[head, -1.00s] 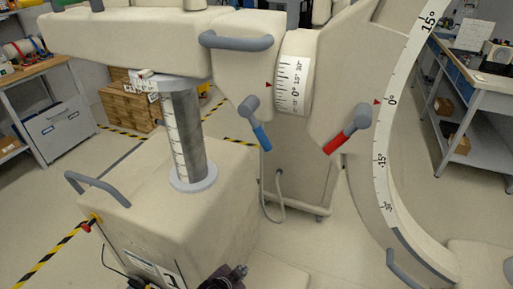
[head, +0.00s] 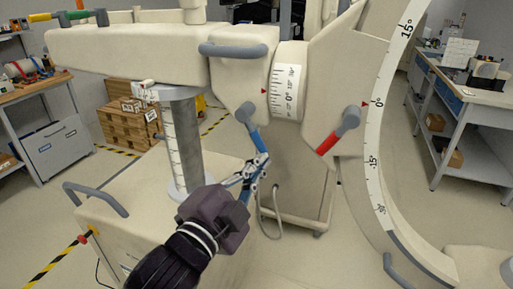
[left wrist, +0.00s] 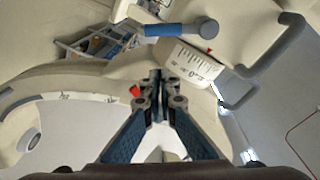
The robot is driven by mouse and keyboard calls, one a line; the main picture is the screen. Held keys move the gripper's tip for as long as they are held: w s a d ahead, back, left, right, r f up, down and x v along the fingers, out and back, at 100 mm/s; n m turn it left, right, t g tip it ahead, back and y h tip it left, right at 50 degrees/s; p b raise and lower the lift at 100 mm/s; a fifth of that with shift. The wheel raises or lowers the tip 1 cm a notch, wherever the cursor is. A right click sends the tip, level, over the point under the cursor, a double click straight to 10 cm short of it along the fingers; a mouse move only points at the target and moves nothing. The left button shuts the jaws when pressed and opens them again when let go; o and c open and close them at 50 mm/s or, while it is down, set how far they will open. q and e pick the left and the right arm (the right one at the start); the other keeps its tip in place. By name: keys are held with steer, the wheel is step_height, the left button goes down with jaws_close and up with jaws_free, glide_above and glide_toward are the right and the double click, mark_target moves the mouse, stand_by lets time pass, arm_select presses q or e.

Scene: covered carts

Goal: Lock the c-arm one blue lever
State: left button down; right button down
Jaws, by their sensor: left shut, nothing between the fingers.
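The C-arm machine (head: 120,45) stands ahead, cream coloured. Its blue lever (head: 255,136) hangs from a grey hub below the round degree scale, tilted down to the right. My left gripper (head: 262,160) is shut and empty, its tips close to the lever's lower end in the head view; I cannot tell there whether they touch. In the left wrist view the blue lever (left wrist: 166,30) lies sideways above the shut fingertips (left wrist: 158,75), with a visible gap in the picture. My right gripper is not in view.
A red lever (head: 328,144) on a grey hub sits to the right of the blue one. The curved arm (head: 374,130) with degree marks is further right. A grey handle (head: 235,49) sticks out above the blue lever. A cable hangs below.

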mark_target(264, 144)
arm_select(q)
steer(key=shift+s+r, duration=0.4)
steer(key=shift+r, duration=0.05)
steer(key=p+x, duration=0.3)
steer(key=x, duration=0.7)
steer(key=a, duration=0.1)
steer(key=a+f, duration=0.1)
steer(key=a, duration=0.1)
steer(key=shift+w+a+f, duration=0.1)
steer(key=shift+a+f, duration=0.25)
steer(key=shift+f, duration=0.05)
steer(key=shift+w+d, duration=0.1)
